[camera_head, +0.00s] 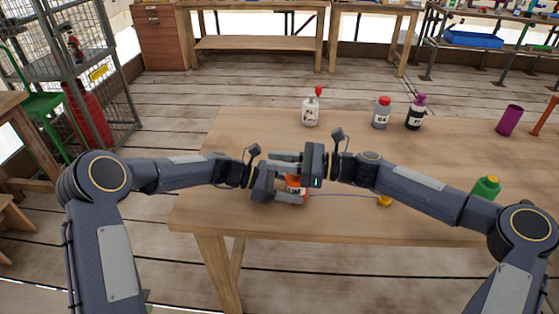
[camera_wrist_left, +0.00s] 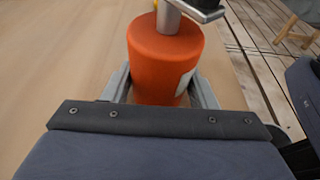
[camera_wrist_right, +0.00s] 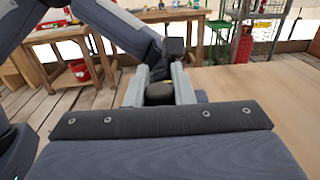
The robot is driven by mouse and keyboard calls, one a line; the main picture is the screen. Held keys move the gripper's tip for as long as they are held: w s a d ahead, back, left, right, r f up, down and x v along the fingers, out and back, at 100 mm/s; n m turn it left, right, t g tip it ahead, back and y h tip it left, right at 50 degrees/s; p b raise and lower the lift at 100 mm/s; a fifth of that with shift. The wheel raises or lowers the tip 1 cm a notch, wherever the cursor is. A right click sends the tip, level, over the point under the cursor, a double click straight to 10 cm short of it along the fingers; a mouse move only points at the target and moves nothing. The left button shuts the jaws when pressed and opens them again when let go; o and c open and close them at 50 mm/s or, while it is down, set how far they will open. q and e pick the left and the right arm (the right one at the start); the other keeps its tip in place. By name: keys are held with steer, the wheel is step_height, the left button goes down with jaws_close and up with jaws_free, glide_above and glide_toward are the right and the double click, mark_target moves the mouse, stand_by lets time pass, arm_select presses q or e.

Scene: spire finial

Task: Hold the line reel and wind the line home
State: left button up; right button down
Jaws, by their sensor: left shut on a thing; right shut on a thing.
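The orange line reel (camera_head: 296,183) stands near the table's front edge, partly hidden by my grippers. My left gripper (camera_head: 298,191) is shut on the reel body. In the left wrist view the orange reel (camera_wrist_left: 163,58) sits between the two fingers, with a grey shaft (camera_wrist_left: 168,18) on its top. My right gripper (camera_head: 280,160) is just above, shut on a dark knob (camera_wrist_right: 159,92), seen between its fingers in the right wrist view. A thin purple line (camera_head: 343,195) runs right from the reel to a yellow piece (camera_head: 385,201) on the table.
On the wooden table (camera_head: 250,130) stand a white bottle with red top (camera_head: 311,112), a grey bottle (camera_head: 381,114), a dark purple-capped bottle (camera_head: 415,113), a purple cylinder (camera_head: 509,121) and a green container (camera_head: 486,189). The table's left part is clear.

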steer(key=shift+w+a+m+t, duration=0.1)
steer(key=shift+m+t, duration=0.4)
steer(key=shift+t, duration=0.3)
steer(key=m+t+h, duration=0.1)
steer(key=m+t, duration=0.1)
steer(key=t, duration=0.1)
steer(key=w+m+t+h, duration=0.1)
steer(key=m+t, duration=0.1)
steer(key=t, duration=0.1)
steer(key=shift+w+a+t+h, duration=0.2)
steer(key=shift+t+h, duration=0.1)
steer(key=shift+t, duration=0.1)
steer(key=shift+w+d+r+m+t+h, duration=0.1)
steer(key=shift+w+d+m+t+h, duration=0.55)
steer(key=shift+m+t+h, duration=1.6)
steer(key=shift+w+d+f+m+t+h, duration=0.1)
steer(key=shift+w+d+m+t+h, duration=0.55)
steer(key=shift+m+h, duration=3.15)
steer(key=shift+w+d+r+m+t+h, duration=0.1)
steer(key=shift+w+d+m+t+h, duration=1)
steer(key=shift+h, duration=3.35)
steer(key=shift+s+a+m, duration=0.35)
steer(key=shift+s+m, duration=0.2)
steer(key=c, duration=1.2)
jaws_free()
steer(key=shift+c, duration=0.2)
steer(key=shift+s+a, duration=0.1)
